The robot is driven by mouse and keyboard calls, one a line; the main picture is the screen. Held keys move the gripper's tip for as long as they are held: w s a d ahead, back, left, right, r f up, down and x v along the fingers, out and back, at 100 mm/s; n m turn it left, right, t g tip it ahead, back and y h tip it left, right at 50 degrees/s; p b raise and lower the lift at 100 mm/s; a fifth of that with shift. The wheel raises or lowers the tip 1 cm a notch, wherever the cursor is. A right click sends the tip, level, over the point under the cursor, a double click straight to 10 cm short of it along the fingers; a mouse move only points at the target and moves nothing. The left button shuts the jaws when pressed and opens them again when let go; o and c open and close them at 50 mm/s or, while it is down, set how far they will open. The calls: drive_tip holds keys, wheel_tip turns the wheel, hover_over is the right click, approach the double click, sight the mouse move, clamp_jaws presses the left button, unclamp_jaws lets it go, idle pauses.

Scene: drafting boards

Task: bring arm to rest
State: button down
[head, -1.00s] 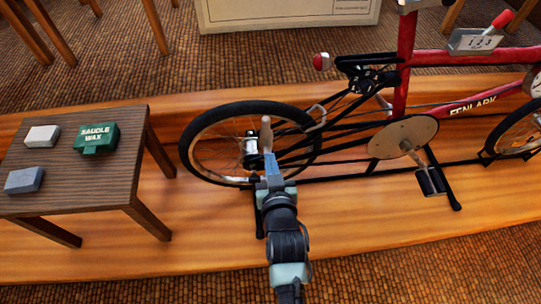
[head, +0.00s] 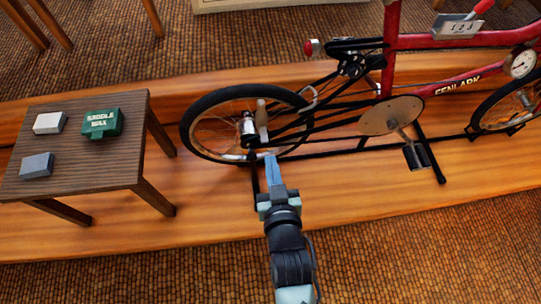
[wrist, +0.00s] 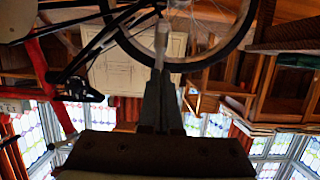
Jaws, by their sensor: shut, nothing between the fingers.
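My gripper (head: 271,165) is shut and empty in the head view. Its blue-grey fingers point away from me at the lower edge of the bicycle's rear wheel. In the wrist view the shut fingers (wrist: 160,92) point at a pale lever (wrist: 161,42). The same lever (head: 262,116) stands upright by the rear hub in the head view, just beyond the fingertips. I see a gap between tips and lever in the head view. My arm reaches up from the bottom of the picture.
A red bicycle (head: 388,70) stands on a black stand on the wooden platform (head: 365,197). A small brown table (head: 70,170) at left holds a green wax box (head: 102,122), a white block (head: 49,122) and a grey block (head: 37,165). Platform floor right of my arm is clear.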

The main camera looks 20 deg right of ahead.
idle(0.5)
drive_tip(key=w+a+r+n+t, duration=0.15)
drive_tip(key=w+r, duration=0.25)
drive_tip(key=r, duration=0.6)
drive_tip(key=w+a+r+t+y, duration=0.1)
drive_tip(key=w+a+r+t, duration=0.15)
drive_tip(key=r, duration=0.85)
drive_tip(key=w+a+r+t, duration=0.15)
drive_tip(key=w+r, duration=0.25)
drive_tip(key=r, duration=0.6)
drive_tip(key=s+a+r+n+t+y, duration=0.1)
drive_tip(key=s+a+r+t, duration=0.2)
drive_tip(key=r, duration=0.7)
drive_tip(key=s+a+r+t+y, duration=0.15)
drive_tip(key=s+r, duration=0.25)
drive_tip(key=r, duration=0.6)
drive_tip(key=s+a+r+n+t+y, duration=0.1)
drive_tip(key=s+a+r+t, duration=0.25)
drive_tip(key=r, duration=0.55)
wheel_tip(320, 180, up, 28)
drive_tip(key=s+p, duration=0.1)
drive_tip(key=p, duration=2.6)
drive_tip(key=shift+d, duration=0.25)
drive_tip(key=shift+s+d+h, duration=0.1)
drive_tip(key=shift+h, duration=0.15)
